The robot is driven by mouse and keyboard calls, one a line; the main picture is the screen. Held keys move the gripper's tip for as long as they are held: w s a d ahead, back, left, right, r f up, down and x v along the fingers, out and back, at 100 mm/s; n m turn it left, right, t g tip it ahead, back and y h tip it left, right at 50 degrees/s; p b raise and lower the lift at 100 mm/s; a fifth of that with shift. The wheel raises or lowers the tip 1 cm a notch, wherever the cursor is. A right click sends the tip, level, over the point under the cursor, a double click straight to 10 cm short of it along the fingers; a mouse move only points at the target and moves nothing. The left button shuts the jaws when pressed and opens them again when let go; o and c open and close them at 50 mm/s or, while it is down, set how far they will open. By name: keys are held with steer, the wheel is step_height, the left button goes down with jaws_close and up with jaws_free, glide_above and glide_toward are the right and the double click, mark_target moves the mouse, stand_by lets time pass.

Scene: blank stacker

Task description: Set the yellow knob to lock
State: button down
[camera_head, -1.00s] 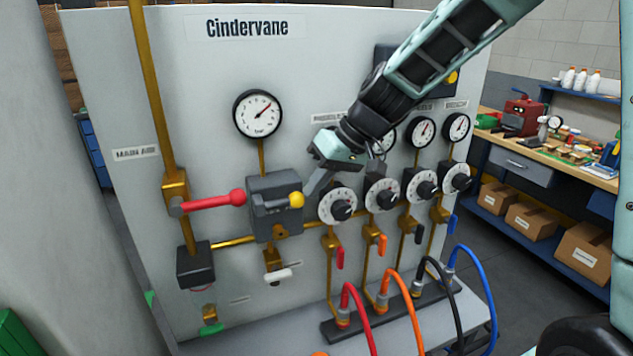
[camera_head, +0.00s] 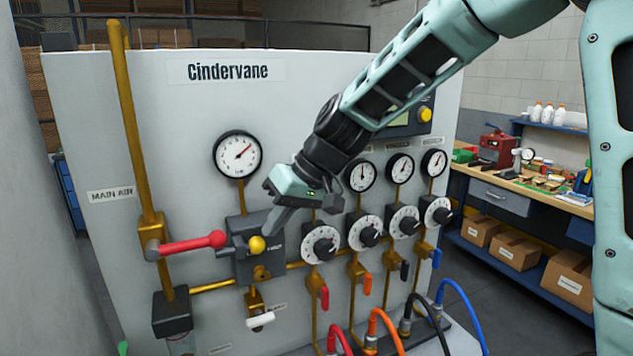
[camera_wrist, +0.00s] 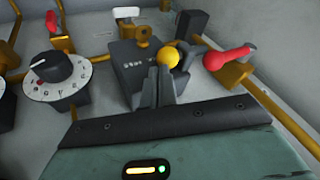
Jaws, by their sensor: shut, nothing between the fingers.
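The yellow ball knob (camera_head: 257,244) sits on the end of a short dark lever on a dark grey valve box (camera_head: 275,262) at the panel's centre left. In the wrist view the yellow knob (camera_wrist: 167,57) is just beyond my fingertips, with the box (camera_wrist: 131,72) to its left. My gripper (camera_head: 270,231) is shut and empty, reaching down from the upper right. Its fingertips (camera_wrist: 163,72) are right at the knob; I cannot tell whether they touch. The box lettering is partly hidden and too small to read surely.
A red-handled lever (camera_head: 195,243) stands just left of the knob. Dials (camera_head: 321,244) and gauges (camera_head: 237,155) line the panel to the right and above. A white-handled valve (camera_head: 261,319) is below. Coloured hoses (camera_head: 390,335) hang at the lower right.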

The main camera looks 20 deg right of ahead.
steer(key=d+b+v, duration=0.1)
steer(key=b+v, duration=0.2)
steer(key=v, duration=1.3)
steer(key=s+a+f+n+g+h, duration=0.1)
steer(key=s+a+f, duration=0.4)
steer(key=f, duration=0.2)
steer(key=s+a+f+g+h, duration=0.2)
steer(key=s+a+f, duration=0.3)
steer(key=f, duration=0.2)
steer(key=s+f+n+h+b, duration=0.1)
steer(key=s+f+n+h, duration=0.1)
steer(key=s+f, duration=0.9)
steer(key=shift+s+a+f+n+b, duration=0.3)
steer(key=shift+s+a+n, duration=0.3)
steer(key=shift+s, duration=0.45)
steer(key=shift+d, duration=0.1)
